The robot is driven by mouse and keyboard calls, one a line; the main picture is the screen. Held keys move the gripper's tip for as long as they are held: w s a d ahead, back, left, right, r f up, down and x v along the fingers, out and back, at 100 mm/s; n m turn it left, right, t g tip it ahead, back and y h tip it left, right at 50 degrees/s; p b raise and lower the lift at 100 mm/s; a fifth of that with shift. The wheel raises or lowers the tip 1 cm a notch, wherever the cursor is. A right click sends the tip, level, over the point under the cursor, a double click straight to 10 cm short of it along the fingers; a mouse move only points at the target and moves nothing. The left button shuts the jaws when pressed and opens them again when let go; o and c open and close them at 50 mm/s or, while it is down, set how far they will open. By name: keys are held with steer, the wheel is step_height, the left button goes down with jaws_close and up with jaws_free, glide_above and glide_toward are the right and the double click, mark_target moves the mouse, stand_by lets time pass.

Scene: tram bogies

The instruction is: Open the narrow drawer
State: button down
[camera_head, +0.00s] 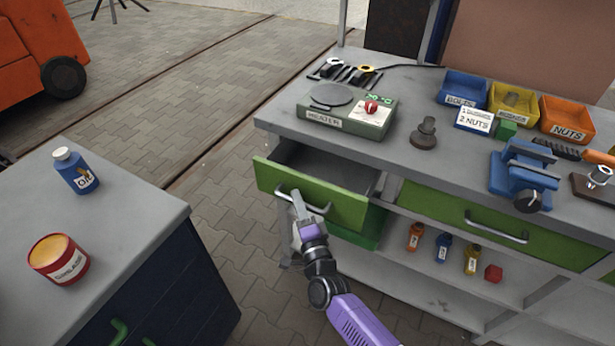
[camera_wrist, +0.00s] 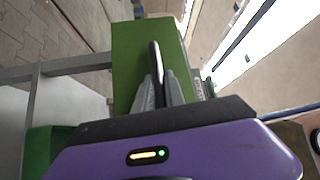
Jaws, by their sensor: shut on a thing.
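The narrow drawer (camera_head: 344,204) has a green front and a grey inside, and hangs under the left part of the workbench. It stands pulled partly out, and its visible inside looks empty. Its green front also fills the middle of the wrist view (camera_wrist: 133,55). A silver bar handle (camera_head: 316,209) is on the front. My gripper (camera_head: 299,203) is shut on this handle. In the wrist view, the fingers of my gripper (camera_wrist: 158,92) close around the dark-looking handle (camera_wrist: 154,58) from both sides.
A wider green drawer (camera_head: 440,215) to the right is shut. The bench top (camera_head: 385,150) holds a heater (camera_head: 345,118), bins and a blue vise (camera_head: 522,178). A grey-topped cabinet (camera_head: 130,205) with a blue can and red tin stands at left. Paved floor lies between.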

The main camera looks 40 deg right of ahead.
steer(key=s+a+p, duration=0.1)
steer(key=s+a, duration=0.1)
steer(key=a, duration=0.4)
steer(key=shift+s+p, duration=0.15)
steer(key=shift+p, duration=0.2)
steer(key=shift+f, duration=0.1)
steer(key=c, duration=1.7)
jaws_free()
steer(key=v, duration=0.7)
steer(key=shift+s+b, duration=0.3)
steer(key=shift+b, duration=0.1)
steer(key=shift+a, duration=0.1)
